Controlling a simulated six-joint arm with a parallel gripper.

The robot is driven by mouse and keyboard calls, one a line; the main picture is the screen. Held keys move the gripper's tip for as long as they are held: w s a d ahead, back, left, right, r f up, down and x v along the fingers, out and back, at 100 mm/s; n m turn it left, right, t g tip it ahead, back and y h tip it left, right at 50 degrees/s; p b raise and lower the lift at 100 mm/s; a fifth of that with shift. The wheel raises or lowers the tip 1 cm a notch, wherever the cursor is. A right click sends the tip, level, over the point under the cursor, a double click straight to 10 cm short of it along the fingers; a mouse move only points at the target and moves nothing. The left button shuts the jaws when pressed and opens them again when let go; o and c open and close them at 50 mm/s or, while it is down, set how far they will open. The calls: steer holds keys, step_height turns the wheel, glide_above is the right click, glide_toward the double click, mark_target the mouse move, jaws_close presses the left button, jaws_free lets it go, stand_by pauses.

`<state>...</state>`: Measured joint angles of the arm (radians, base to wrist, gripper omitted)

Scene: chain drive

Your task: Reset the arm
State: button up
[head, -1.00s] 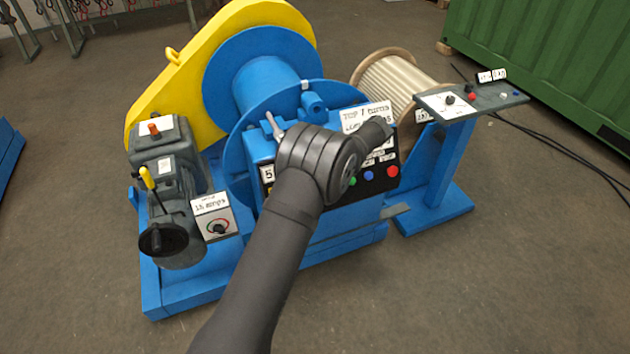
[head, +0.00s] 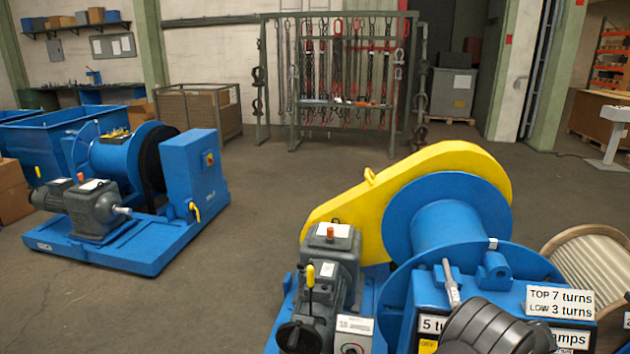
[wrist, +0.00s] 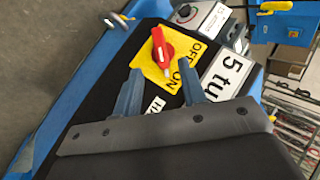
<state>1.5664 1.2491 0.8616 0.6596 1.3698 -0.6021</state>
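My arm (head: 490,330) shows at the bottom right of the head view, in front of the blue winch; my gripper is hidden there. In the wrist view my gripper (wrist: 160,88) has its two blue-grey fingers apart with nothing between them. Beyond the fingertips is the winch's black control panel, with a red rotary switch (wrist: 163,48) on a yellow OFF/ON plate (wrist: 150,66). A white "5 tu..." label (wrist: 228,75) is right of the fingers. Whether the fingers touch the panel I cannot tell.
The near winch has a yellow chain guard (head: 430,175), a blue drum (head: 445,228) and a grey motor (head: 330,260). A rope reel (head: 590,265) stands at its right. A second blue winch (head: 190,175) stands at left. Open floor lies between them, before a chain rack (head: 340,75).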

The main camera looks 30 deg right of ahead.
steer(key=x, duration=0.8)
steer(key=shift+w+a+f, duration=0.1)
steer(key=shift+w+f, duration=0.1)
steer(key=shift+s+r, duration=0.1)
steer(key=v, duration=1.7)
steer(key=x, duration=1.7)
steer(key=shift+w+a+r+n+g+h, duration=0.1)
steer(key=shift+w+n+g+h, duration=0.15)
steer(key=shift+n+g, duration=0.4)
steer(key=n+g+h, duration=0.1)
steer(key=n+g, duration=0.1)
steer(key=shift+g+h, duration=0.35)
